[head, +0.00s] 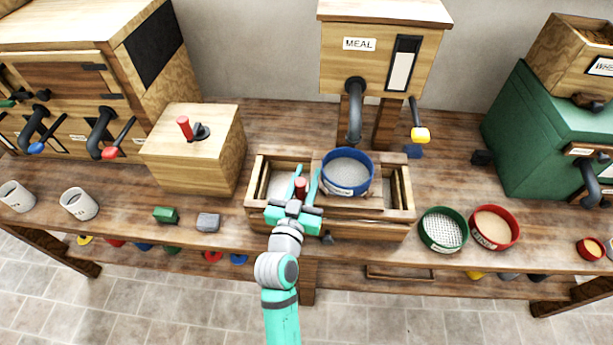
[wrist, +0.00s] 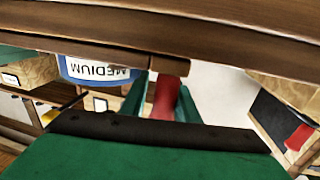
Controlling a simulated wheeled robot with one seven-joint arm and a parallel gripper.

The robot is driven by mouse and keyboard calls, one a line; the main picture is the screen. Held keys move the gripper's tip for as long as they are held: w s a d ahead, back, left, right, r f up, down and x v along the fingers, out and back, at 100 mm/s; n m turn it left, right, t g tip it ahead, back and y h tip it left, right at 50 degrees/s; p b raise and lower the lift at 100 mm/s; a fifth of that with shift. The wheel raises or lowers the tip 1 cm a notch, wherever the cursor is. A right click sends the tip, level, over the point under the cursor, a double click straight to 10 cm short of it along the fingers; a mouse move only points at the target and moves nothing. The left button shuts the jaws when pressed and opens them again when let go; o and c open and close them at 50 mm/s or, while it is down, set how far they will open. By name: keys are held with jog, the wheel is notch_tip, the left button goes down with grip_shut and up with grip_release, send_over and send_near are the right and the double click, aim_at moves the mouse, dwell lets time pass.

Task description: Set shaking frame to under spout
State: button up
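The shaking frame (head: 325,194) is a wooden piece on a long wooden box (head: 400,220). It carries a blue sieve (head: 348,190) of pale meal; the sieve's label reads MEDIUM in the wrist view (wrist: 100,70). A dark spout (head: 355,125) hangs from the MEAL bin just above and behind the sieve. My gripper (head: 305,180) is at the front left of the sieve, its fingers on either side of a red handle (head: 300,189). The handle also shows between the fingers in the wrist view (wrist: 165,97). Whether both fingers press on it is unclear.
A MEAL bin (head: 385,60) stands behind the box, with a yellow-tipped lever (head: 420,134). Green (head: 442,246) and red (head: 492,246) sieves lie to the right. A wooden block with a red lever (head: 190,160) stands left. Grey (head: 208,222) and green (head: 165,215) blocks lie at the front left.

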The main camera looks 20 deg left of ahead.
jog(key=s, duration=0.3)
jog(key=s+d, duration=0.1)
jog(key=s, duration=0.6)
jog(key=shift+s+d, duration=0.15)
jog(key=shift+s, duration=0.2)
jog(key=shift+f, duration=0.1)
jog(key=s+d+f+g, duration=0.2)
jog(key=s+d+f, duration=0.6)
jog(key=s+f, duration=0.25)
jog(key=s+d+h, duration=0.1)
jog(key=s+d, duration=0.3)
jog(key=s, duration=0.3)
jog(key=s+d+m+h, duration=0.1)
jog(key=s+d, duration=0.4)
jog(key=s, duration=0.1)
jog(key=shift+s+d+r, duration=0.25)
jog(key=shift+s+r, duration=0.1)
jog(key=shift+s, duration=0.1)
